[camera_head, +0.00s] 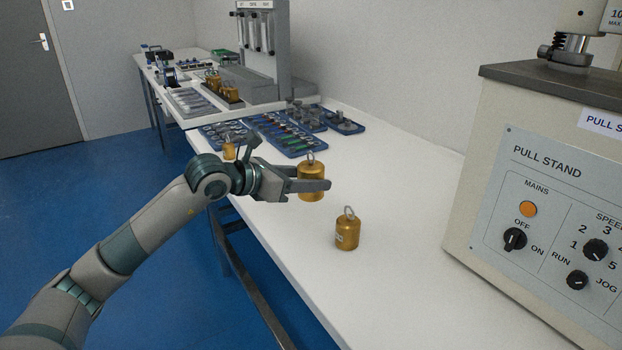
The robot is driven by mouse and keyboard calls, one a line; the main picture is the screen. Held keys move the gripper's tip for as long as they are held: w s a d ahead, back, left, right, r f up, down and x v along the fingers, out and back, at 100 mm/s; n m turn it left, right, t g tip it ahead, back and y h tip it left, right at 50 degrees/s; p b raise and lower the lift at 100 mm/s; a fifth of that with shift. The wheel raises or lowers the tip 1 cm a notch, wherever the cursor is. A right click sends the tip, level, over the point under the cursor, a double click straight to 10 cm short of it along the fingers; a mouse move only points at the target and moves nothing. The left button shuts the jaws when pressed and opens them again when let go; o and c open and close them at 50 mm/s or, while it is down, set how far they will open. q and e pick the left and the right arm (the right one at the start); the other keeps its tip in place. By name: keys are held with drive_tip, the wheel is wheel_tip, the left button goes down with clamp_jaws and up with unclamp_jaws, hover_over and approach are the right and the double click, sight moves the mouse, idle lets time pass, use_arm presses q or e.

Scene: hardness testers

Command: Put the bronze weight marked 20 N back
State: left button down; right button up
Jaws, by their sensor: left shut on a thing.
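My left gripper (318,181) is shut on a bronze cylindrical weight (311,171) with a ring on top. The near finger crosses the weight's front, and no marking on it can be read. I cannot tell whether its base is clear of the table. A second bronze weight (347,234) with a ring stands upright on the white table, nearer and to the right, with a small label too small to read. A smaller bronze weight (229,151) shows behind my left wrist. Several bronze weights (214,82) stand in a dark rack (232,99) farther back. My right gripper is out of view.
The pull stand (520,160) fills the right side. Blue trays of tools (290,138) and metal parts (343,122) lie behind my gripper. A grey tester (262,45) stands beyond. The white tabletop (410,190) between gripper and pull stand is clear apart from the standing weight.

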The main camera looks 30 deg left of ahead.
use_arm(q)
drive_tip(key=shift+r, duration=0.35)
drive_tip(key=shift+f, duration=2)
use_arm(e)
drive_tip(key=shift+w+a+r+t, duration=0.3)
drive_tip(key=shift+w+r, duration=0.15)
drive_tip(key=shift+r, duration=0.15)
use_arm(q)
drive_tip(key=c, duration=0.8)
unclamp_jaws()
drive_tip(key=shift+f, duration=0.3)
drive_tip(key=shift+c, duration=0.2)
drive_tip(key=shift+s, duration=0.1)
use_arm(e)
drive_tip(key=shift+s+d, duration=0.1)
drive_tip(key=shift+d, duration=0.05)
use_arm(q)
drive_tip(key=shift+s, duration=0.1)
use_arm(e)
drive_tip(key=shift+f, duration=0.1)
